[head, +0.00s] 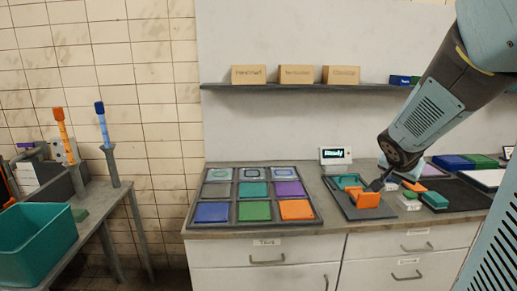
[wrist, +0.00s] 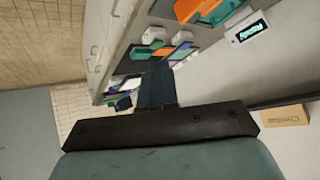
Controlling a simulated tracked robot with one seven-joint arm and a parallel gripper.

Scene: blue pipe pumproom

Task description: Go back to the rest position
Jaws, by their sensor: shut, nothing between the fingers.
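My gripper (head: 375,185) is at the end of my arm, which reaches down from the upper right in the head view. Its dark fingers are together and empty, just above or beside an orange block (head: 366,199) on a dark tray (head: 352,210); I cannot tell whether they touch it. A teal piece (head: 347,181) lies on the same tray. In the wrist view the closed fingers (wrist: 157,75) point toward the worktop, and the orange block (wrist: 196,9) is near the top edge. The rest position itself is not marked in view.
A grid tray (head: 237,211) of coloured tiles lies left on the counter. A small lit display (head: 335,155) stands behind. A shelf (head: 300,86) holds several boxes. Loose teal, white and orange pieces lie right of the gripper. A teal bin (head: 38,250) stands far left.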

